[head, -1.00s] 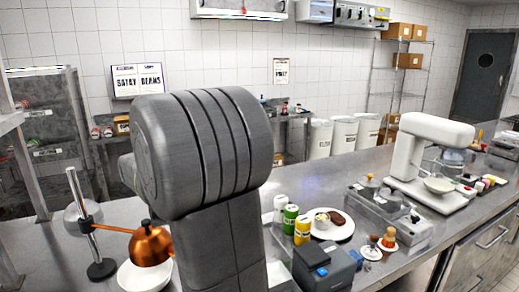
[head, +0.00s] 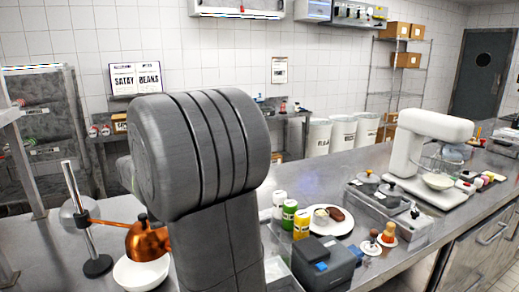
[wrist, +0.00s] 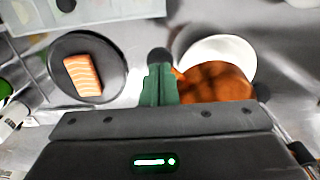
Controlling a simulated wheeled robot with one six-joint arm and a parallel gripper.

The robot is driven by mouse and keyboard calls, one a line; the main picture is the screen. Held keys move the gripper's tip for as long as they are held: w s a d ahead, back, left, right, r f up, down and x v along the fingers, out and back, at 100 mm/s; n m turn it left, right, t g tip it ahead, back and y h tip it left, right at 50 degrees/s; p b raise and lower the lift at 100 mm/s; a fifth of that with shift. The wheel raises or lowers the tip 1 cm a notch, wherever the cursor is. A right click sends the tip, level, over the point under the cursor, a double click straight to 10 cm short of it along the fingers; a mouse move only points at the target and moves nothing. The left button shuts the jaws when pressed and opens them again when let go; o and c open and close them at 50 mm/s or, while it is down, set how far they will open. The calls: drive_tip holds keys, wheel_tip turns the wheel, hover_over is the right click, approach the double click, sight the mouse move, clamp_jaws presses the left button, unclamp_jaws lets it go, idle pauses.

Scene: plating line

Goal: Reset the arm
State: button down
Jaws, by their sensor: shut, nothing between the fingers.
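My grey arm (head: 205,160) stands large in the middle of the head view and hides part of the counter behind it. My gripper is hidden in the head view. In the wrist view my gripper (wrist: 158,75) shows as green fingers, shut with nothing between them. A copper kettle-like vessel (wrist: 215,82) is just right of the fingers, in front of a white bowl (wrist: 235,52). The copper vessel (head: 147,242) and the bowl (head: 140,273) also show at the lower left of the head view.
A dark plate (wrist: 115,85) with a salmon piece (wrist: 83,75) lies left of the fingers. A metal stand (head: 96,265) is beside the copper vessel. A dark box-like device (head: 325,262), bottles (head: 290,214), a plate of food (head: 347,228) and a white mixer (head: 425,150) stand to the right.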

wheel_tip(320, 180, up, 8)
drive_tip(key=p, duration=0.7)
wheel_tip(320, 180, down, 9)
drive_tip(key=b, duration=0.8)
drive_tip(key=shift+f+b, duration=0.1)
drive_tip(key=shift+b, duration=0.3)
wheel_tip(320, 180, up, 9)
drive_tip(key=p, duration=0.5)
